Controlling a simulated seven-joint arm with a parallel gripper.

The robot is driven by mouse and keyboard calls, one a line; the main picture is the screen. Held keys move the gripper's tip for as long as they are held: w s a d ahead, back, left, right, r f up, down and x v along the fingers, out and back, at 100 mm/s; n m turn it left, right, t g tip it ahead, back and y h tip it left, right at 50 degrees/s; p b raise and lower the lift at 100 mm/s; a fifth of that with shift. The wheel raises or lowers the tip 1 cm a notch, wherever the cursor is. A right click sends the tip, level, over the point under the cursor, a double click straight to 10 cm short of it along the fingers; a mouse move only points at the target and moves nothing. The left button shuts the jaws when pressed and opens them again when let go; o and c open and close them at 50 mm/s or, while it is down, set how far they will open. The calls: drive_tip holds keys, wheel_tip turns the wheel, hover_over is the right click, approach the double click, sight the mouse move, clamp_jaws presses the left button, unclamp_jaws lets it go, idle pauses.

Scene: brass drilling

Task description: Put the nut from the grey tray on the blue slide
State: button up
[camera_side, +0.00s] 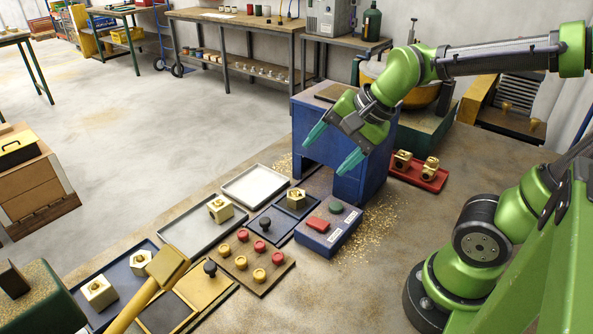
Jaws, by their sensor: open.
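A brass nut (220,209) sits at the right end of the long grey tray (190,235). The blue slide (284,219), with a black knob (265,224), lies to the right of that tray. A brass piece (296,198) shows at the slide's far end; I cannot tell exactly how it is seated. My gripper (333,147) is open and empty, its two teal fingers wide apart. It is in the air by the blue machine housing, above and to the right of the nut and the slide.
A blue button box (326,243), a board of red and yellow knobs (245,268) and a yellow mallet (168,270) stand nearer. A pale tray (252,187) is empty. A red tray (433,182) and a dark blue tray (118,280) hold brass pieces. The blue housing (362,185) is an obstacle.

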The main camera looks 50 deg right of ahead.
drive_tip(key=s+n, duration=0.1)
drive_tip(key=n, duration=0.2)
drive_tip(key=s+a+r+n, duration=0.1)
drive_tip(key=s+n, duration=0.1)
drive_tip(key=n, duration=0.2)
drive_tip(key=s+a+r+n, duration=0.1)
drive_tip(key=n, duration=0.2)
drive_tip(key=shift+s+a+n+t, duration=0.15)
drive_tip(key=shift+s+n+t, duration=0.15)
drive_tip(key=shift+s+t, duration=0.1)
